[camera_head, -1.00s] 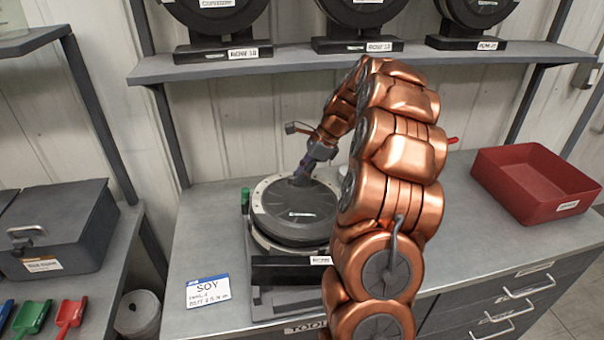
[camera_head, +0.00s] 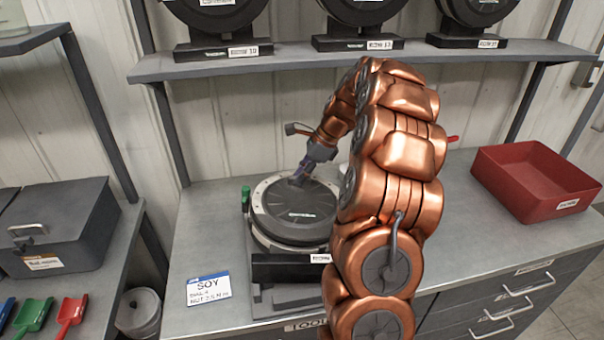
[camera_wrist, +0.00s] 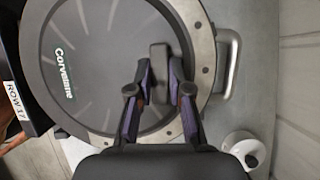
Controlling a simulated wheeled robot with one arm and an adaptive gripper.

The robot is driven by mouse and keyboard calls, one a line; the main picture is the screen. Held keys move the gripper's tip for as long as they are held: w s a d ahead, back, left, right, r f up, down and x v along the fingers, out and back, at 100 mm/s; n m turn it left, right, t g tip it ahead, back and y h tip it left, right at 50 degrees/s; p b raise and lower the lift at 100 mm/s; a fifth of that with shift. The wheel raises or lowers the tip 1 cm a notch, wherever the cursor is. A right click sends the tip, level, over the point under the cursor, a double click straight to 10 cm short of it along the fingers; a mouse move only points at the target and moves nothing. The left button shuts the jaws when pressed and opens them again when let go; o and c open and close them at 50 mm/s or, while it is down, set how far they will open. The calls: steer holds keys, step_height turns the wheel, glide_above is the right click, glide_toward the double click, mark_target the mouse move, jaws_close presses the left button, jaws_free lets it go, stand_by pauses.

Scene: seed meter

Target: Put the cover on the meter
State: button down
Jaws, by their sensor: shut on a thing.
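The cover (camera_head: 290,203) is a dark round disc with a label, lying level on top of the meter. In the wrist view the cover (camera_wrist: 105,55) shows spoke-like marks and a "Corvemire"-like label. The meter (camera_head: 262,272) stands on the bench, with a pale metal rim (camera_wrist: 207,75) showing around the cover's right side. My gripper (camera_head: 298,180) is over the cover's far part; in the wrist view my gripper (camera_wrist: 159,90) is shut on the cover's small raised knob (camera_wrist: 158,62). Whether the cover is fully seated, I cannot tell.
A red tray (camera_head: 535,182) stands at the bench's right. A SOY card (camera_head: 208,289) lies front left of the meter. A shelf (camera_head: 350,62) with several round units runs above. A white round item (camera_wrist: 244,148) sits beside the meter.

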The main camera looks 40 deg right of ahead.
steer(key=shift+f+p, duration=0.35)
steer(key=shift+f, duration=0.2)
stand_by(1.8)
steer(key=c, duration=1)
jaws_free()
steer(key=shift+c, duration=0.4)
steer(key=shift+r, duration=0.1)
steer(key=shift+s+d+r+p, duration=0.15)
steer(key=shift+r+p, duration=0.7)
steer(key=shift+r, duration=1.05)
steer(key=shift+s+d+r+p, duration=0.15)
steer(key=shift+r+p, duration=0.65)
steer(key=shift+r, duration=1.1)
steer(key=shift+d+r, duration=0.1)
steer(key=shift+r, duration=0.7)
